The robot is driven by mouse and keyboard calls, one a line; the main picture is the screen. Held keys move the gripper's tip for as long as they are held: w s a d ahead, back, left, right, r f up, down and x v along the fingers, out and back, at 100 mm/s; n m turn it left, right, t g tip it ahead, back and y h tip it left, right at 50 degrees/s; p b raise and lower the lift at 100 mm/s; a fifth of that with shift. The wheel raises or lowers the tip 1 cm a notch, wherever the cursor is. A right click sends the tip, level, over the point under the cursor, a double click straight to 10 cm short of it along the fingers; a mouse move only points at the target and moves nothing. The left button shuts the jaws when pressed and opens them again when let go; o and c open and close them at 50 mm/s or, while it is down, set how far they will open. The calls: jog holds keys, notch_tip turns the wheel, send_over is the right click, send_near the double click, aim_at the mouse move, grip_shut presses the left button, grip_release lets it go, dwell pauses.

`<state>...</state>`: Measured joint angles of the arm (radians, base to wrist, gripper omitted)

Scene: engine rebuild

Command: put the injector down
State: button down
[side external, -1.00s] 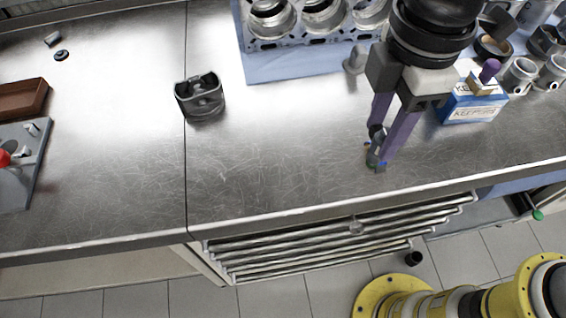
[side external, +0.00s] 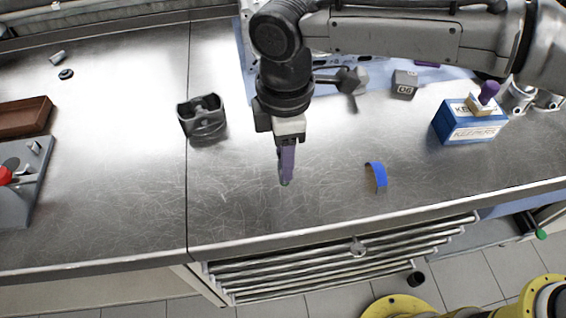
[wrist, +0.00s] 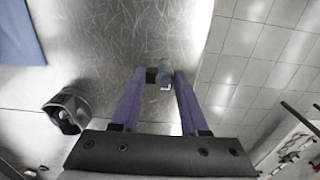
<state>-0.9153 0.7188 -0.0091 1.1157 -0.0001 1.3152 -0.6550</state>
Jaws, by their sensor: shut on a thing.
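My gripper (side external: 285,182) hangs low over the middle of the steel bench, its purple fingers pointing down. In the wrist view the injector (wrist: 165,72), a small grey-blue piece with a dark part at its left, is held between the fingertips (wrist: 163,76). My gripper is shut on it. In the side view the fingers hide nearly all of the injector. I cannot tell whether its lower end touches the bench.
A dark piston (side external: 203,122) stands to the left of my gripper. A blue box (side external: 470,122) with a purple-handled thing on top stands farther right. Bare bench (side external: 240,205) surrounds the fingertips. The bench's front edge is near.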

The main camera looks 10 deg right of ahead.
jog(key=shift+a+f, duration=0.1)
jog(key=shift+f, duration=1.6)
jog(key=shift+c, duration=2.1)
grip_release()
jog(key=shift+f, duration=0.15)
notch_tip(320, 180, up, 12)
jog(key=shift+r, duration=0.2)
